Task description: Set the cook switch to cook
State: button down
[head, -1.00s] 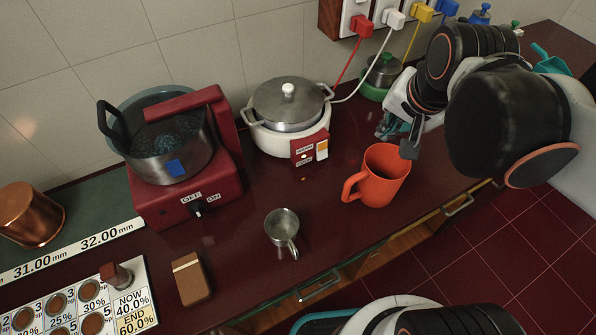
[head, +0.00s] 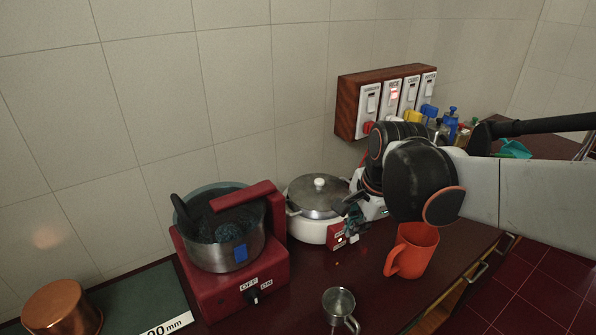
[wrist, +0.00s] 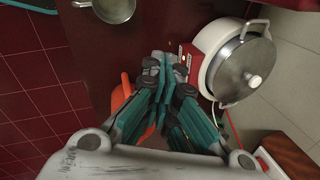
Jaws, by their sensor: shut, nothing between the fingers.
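The white rice cooker (head: 311,231) with a steel lid stands on the dark red counter; it also shows in the wrist view (wrist: 206,50). Its small red switch panel (head: 335,241) faces the front, and in the wrist view the panel (wrist: 184,50) sits just right of my fingertips. My gripper (head: 351,226) is shut and empty, close to the panel's right side. Its teal fingers (wrist: 158,62) are together in the wrist view. I cannot tell whether they touch the panel. The cook switch's position is too small and partly hidden to read.
An orange mug (head: 415,251) stands right of the cooker, below my arm. A red burner base (head: 232,285) with a pot (head: 225,257) is at left. A steel cup (head: 339,304) is in front. The wall switch box (head: 347,108) has one red-lit switch. A copper pot (head: 62,309) is far left.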

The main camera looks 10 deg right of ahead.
jog(key=w+d+f+m+g+b, duration=0.1)
jog(key=w+d+f+m+g, duration=0.1)
jog(key=w+d+f+m, duration=0.7)
jog(key=shift+w+d+f+m+g+b, duration=0.3)
jog(key=shift+d+f+m, duration=1.05)
jog(key=shift+m, duration=1.75)
jog(key=shift+d+r, duration=0.2)
jog(key=shift+r, duration=0.05)
jog(key=f+b, duration=0.1)
jog(key=f, duration=0.2)
jog(key=f+b, duration=0.1)
jog(key=f, duration=0.2)
jog(key=f+b, duration=0.1)
jog(key=f, duration=0.2)
jog(key=shift+w+a+f+b, duration=0.1)
jog(key=shift+w+f+b, duration=0.2)
jog(key=shift+f+b, duration=0.1)
jog(key=w, duration=0.2)
jog(key=a+b, duration=0.1)
jog(key=shift+w+a+f, duration=0.1)
jog(key=shift+w+f, duration=0.3)
jog(key=shift+w+a, duration=0.2)
jog(key=shift+w, duration=0.25)
